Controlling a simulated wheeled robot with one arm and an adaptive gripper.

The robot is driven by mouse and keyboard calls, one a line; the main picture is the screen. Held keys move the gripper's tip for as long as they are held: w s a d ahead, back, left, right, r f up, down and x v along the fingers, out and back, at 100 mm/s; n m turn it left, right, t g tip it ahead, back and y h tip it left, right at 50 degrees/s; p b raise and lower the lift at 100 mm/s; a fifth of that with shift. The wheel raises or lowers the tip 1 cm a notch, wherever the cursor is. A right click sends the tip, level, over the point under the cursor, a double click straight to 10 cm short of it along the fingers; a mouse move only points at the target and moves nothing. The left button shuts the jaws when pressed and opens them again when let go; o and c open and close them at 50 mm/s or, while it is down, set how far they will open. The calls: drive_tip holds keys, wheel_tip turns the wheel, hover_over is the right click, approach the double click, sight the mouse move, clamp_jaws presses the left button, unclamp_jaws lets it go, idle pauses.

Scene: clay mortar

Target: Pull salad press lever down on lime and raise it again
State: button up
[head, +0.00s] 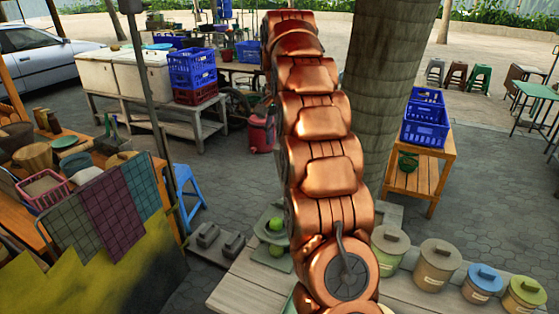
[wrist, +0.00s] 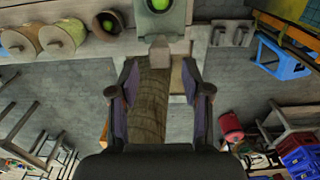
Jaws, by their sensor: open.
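The salad press (head: 272,240) is a pale green device on the wooden counter (head: 240,285), left of my copper arm, which hides part of it. A bright green lime (head: 275,225) shows at it. In the wrist view the press (wrist: 163,24) is at the top centre, with the lime (wrist: 160,4) cut by the frame edge. A pale block (wrist: 159,46) sticks out below the press; I cannot tell if it is the lever. My gripper (wrist: 159,68) is open and empty, its fingers apart on either side below that block. It cannot be made out in the head view.
Several lidded jars (head: 437,265) stand on the counter to the right, close to the press. Dark grey blocks (head: 208,236) lie to the left. A thick tree trunk (head: 382,90) rises behind my arm. A blue stool (head: 186,195) stands left on the paving.

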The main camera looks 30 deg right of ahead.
sight(279, 167)
wheel_tip(279, 167, down, 4)
drive_tip(key=shift+r+b, duration=0.15)
drive_tip(key=shift+b, duration=1.1)
drive_tip(key=shift+f+p, duration=0.6)
drive_tip(key=shift+f, duration=0.45)
clamp_jaws()
